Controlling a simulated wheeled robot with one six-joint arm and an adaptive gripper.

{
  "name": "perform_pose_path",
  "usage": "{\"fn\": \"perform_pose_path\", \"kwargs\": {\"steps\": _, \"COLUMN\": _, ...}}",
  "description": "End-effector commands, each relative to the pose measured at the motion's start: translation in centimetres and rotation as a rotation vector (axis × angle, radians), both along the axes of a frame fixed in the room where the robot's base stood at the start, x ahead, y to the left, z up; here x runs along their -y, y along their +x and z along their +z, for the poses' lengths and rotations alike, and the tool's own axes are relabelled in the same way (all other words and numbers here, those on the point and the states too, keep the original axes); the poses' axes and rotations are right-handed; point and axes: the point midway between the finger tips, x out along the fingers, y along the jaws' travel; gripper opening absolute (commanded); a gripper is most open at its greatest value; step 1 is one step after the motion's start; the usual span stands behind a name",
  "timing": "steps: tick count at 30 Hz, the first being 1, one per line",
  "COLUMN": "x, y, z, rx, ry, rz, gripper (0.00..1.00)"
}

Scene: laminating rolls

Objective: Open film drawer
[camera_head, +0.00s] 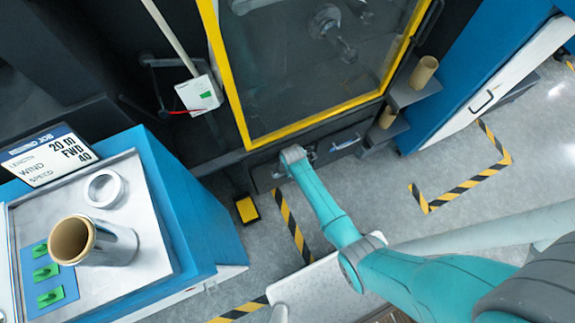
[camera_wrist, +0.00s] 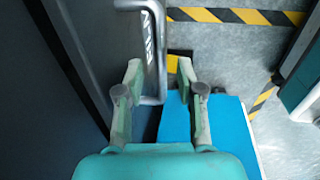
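A dark grey drawer front (camera_head: 263,178) sits low under the yellow-framed machine; I take it for the film drawer. It looks flush with the machine base. In the wrist view the dark front (camera_wrist: 95,45) fills the left side, with a grey U-shaped handle (camera_wrist: 158,50) standing out from it. My gripper (camera_wrist: 160,67) is open, with one finger on each side of the handle bar. The fingers do not look closed on it. In the head view my gripper (camera_head: 294,160) is at the drawer front and hides most of the handle.
A blue console (camera_head: 190,195) with a roll (camera_head: 110,245) stands at left; its blue side (camera_wrist: 215,120) also shows in the wrist view. A yellow-black pedal (camera_head: 247,208) lies on the floor by the drawer. A blue-white cabinet (camera_head: 500,85) stands at right. Striped floor between is clear.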

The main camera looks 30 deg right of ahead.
Motion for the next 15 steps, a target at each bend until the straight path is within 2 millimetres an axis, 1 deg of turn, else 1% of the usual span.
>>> {"fn": "perform_pose_path", "kwargs": {"steps": 4, "x": 0.00, "y": 0.03, "z": -0.40, "rx": 0.000, "ry": 0.000, "rz": 0.000, "gripper": 0.37}}
{"fn": "perform_pose_path", "kwargs": {"steps": 11, "x": 0.00, "y": 0.05, "z": -0.41, "rx": 0.000, "ry": 0.000, "rz": 0.000, "gripper": 0.37}}
{"fn": "perform_pose_path", "kwargs": {"steps": 12, "x": 0.00, "y": 0.04, "z": -0.40, "rx": 0.000, "ry": 0.000, "rz": 0.000, "gripper": 0.27}}
{"fn": "perform_pose_path", "kwargs": {"steps": 14, "x": 0.00, "y": 0.04, "z": -0.40, "rx": 0.000, "ry": 0.000, "rz": 0.000, "gripper": 0.12}}
{"fn": "perform_pose_path", "kwargs": {"steps": 15, "x": 0.00, "y": 0.04, "z": -0.40, "rx": 0.000, "ry": 0.000, "rz": 0.000, "gripper": 0.02}}
